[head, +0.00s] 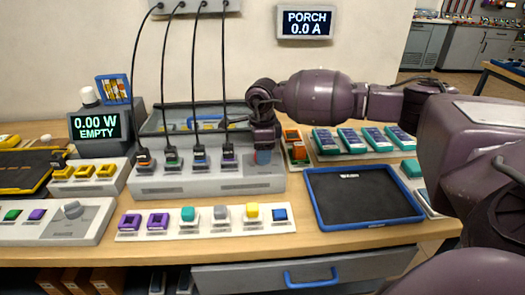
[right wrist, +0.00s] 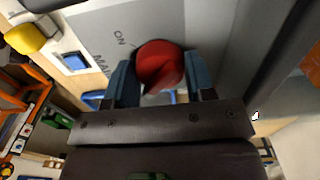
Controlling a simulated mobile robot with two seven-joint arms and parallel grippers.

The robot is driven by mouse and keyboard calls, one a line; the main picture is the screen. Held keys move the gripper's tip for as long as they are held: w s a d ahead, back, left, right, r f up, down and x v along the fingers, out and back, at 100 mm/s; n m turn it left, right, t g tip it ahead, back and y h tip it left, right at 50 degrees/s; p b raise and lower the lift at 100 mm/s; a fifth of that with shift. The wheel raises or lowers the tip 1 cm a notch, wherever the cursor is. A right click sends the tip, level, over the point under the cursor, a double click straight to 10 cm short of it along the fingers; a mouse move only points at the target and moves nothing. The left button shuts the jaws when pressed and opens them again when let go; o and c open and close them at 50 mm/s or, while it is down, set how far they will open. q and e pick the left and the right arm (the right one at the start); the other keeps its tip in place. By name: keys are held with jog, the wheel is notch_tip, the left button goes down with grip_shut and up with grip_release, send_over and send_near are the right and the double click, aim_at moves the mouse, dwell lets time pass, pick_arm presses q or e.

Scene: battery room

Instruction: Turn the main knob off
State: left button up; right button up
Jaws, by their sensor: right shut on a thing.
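The main knob (right wrist: 160,64) is a red round knob on a grey panel, with "ON" and part of "MAIN" printed beside it in the right wrist view. In the head view it sits at the right end of the long grey socket box (head: 210,182), mostly covered by my gripper. My right gripper (head: 263,156) reaches down from above. Its blue fingers are shut on the knob, one on each side. My left gripper is not in view.
Several black cables (head: 191,75) rise from plugs on the box, left of my arm. A wall display (head: 305,23) reads PORCH 0.0 A. Another display (head: 96,126) reads 0.00 W EMPTY. A blue-rimmed black tray (head: 364,196) lies right, and a white strip of coloured blocks (head: 205,221) in front.

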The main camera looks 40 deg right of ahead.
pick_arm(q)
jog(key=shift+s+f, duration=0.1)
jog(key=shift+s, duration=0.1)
pick_arm(e)
jog(key=o, duration=0.9)
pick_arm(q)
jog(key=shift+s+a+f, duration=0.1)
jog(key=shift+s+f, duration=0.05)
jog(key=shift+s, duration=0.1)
pick_arm(e)
jog(key=shift+r, duration=0.5)
notch_tip(320, 180, up, 8)
jog(key=shift+r+p, duration=0.15)
jog(key=shift+p, duration=0.25)
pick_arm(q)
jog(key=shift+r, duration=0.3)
pick_arm(e)
jog(key=shift+r, duration=0.75)
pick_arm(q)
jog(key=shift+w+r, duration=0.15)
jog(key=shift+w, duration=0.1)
pick_arm(e)
jog(key=shift+s+f, duration=0.1)
